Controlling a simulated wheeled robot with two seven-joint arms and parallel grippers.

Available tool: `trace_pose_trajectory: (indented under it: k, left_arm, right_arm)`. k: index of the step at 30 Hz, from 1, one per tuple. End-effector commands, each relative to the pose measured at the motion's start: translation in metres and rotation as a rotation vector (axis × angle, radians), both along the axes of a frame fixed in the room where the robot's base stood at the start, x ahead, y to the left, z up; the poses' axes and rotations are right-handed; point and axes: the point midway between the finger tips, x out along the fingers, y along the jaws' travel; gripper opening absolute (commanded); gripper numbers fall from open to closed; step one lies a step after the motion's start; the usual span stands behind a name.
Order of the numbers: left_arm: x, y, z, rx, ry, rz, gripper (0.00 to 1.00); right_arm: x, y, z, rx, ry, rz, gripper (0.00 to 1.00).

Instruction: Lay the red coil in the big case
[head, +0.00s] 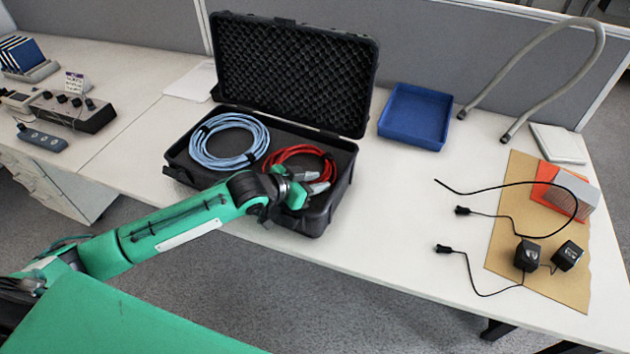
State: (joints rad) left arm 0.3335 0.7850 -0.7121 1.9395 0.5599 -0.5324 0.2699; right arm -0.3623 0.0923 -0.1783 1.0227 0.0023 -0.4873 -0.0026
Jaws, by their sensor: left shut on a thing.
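The big case (292,72) is black and stands open on the white desk, with its foam-lined lid raised at the back. The red coil (285,153) is in the right part of the case's base, beside a light blue coil (230,142) in the left part. My left gripper (322,180) is over the front right of the case, shut on the near right side of the red coil. The gripper and wrist hide the coil's near part, so I cannot tell whether all of it rests on the foam. My right gripper is not in view.
A blue tray (415,116) and a bent grey hose (540,75) are right of the case. Black adapters with cables (527,255) and an orange-grey box (563,190) lie around a brown mat (560,286). A control box (72,111) is far left. Desk between case and cables is clear.

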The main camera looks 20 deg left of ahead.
Motion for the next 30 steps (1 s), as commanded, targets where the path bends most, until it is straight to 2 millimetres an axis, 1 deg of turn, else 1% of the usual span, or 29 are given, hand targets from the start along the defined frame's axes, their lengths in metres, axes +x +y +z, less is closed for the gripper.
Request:
trace_pose_trajectory:
  k: [4,5,6,15,19,23,30]
  left_arm:
    - [0.0,0.0,0.001,0.0,-0.002,0.0,0.0]
    - [0.0,0.0,0.0,0.0,0.0,0.0,0.32]
    - [0.0,0.0,0.0,0.0,0.0,0.0,0.38]
    - [0.0,0.001,0.001,0.0,0.0,0.0,0.38]
    - [-0.007,0.006,0.004,0.001,0.001,0.001,0.38]
    - [-0.023,0.017,0.013,0.003,0.0,0.0,0.38]
    - [-0.057,0.042,0.033,0.003,0.0,0.0,0.38]
  right_arm:
    - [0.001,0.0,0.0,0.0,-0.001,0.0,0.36]
    - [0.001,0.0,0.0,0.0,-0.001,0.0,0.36]
    - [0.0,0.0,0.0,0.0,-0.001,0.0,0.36]
    - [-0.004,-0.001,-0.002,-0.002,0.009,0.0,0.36]
    - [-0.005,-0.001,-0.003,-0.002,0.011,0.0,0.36]
    - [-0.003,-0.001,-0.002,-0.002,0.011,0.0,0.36]
    - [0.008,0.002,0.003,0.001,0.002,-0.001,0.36]
